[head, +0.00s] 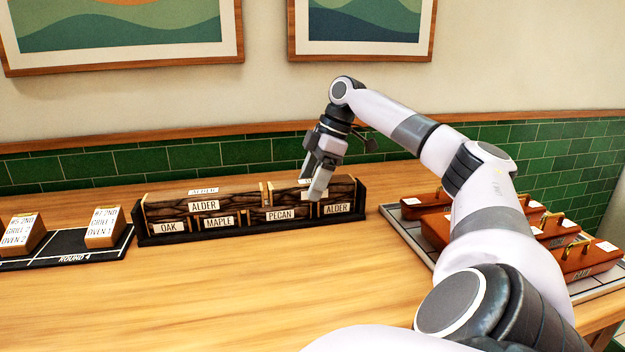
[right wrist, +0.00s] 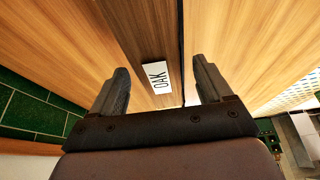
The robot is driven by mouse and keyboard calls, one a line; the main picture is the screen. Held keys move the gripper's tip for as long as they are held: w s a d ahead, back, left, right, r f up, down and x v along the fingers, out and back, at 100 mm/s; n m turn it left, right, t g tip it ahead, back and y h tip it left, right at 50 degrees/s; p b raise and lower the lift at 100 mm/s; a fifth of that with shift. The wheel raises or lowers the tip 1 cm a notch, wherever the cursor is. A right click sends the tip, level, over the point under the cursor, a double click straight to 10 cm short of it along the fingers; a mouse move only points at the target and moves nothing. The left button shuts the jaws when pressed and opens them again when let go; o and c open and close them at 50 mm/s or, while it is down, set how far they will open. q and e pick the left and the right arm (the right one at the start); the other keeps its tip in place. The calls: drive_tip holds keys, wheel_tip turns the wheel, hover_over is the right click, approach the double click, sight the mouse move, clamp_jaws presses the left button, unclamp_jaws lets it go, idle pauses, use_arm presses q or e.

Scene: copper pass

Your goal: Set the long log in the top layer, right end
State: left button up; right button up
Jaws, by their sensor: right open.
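A dark rack (head: 140,229) on the counter holds two layers of bark-sided logs. Its lower layer has front labels OAK, MAPLE, PECAN and ALDER. A log labelled ALDER (head: 236,204) lies in the top layer at the left. Another log (head: 286,194) lies in the top layer at the right end; its label is partly hidden by my right gripper (head: 317,190). That gripper is open and points down at this log. In the right wrist view a log top with an OAK label (right wrist: 155,77) lies between the open fingers; contact cannot be told. My left gripper is out of view.
A dark board (head: 70,246) marked ROUND 4 with two labelled blocks lies at the left. A grey tray (head: 405,228) with several reddish-brown, gold-handled boxes is at the right, partly behind my right arm. The front counter is clear; a green-tiled wall (head: 270,152) stands behind.

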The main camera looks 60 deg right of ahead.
drive_tip(key=shift+r+p, duration=0.35)
drive_tip(key=shift+r, duration=0.15)
use_arm(q)
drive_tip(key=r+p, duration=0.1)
drive_tip(key=p, duration=0.1)
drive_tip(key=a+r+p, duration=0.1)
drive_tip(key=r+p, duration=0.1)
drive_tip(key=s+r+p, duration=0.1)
drive_tip(key=p, duration=0.1)
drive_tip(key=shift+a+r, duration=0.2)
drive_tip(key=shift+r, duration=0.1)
use_arm(e)
drive_tip(key=v, duration=1.2)
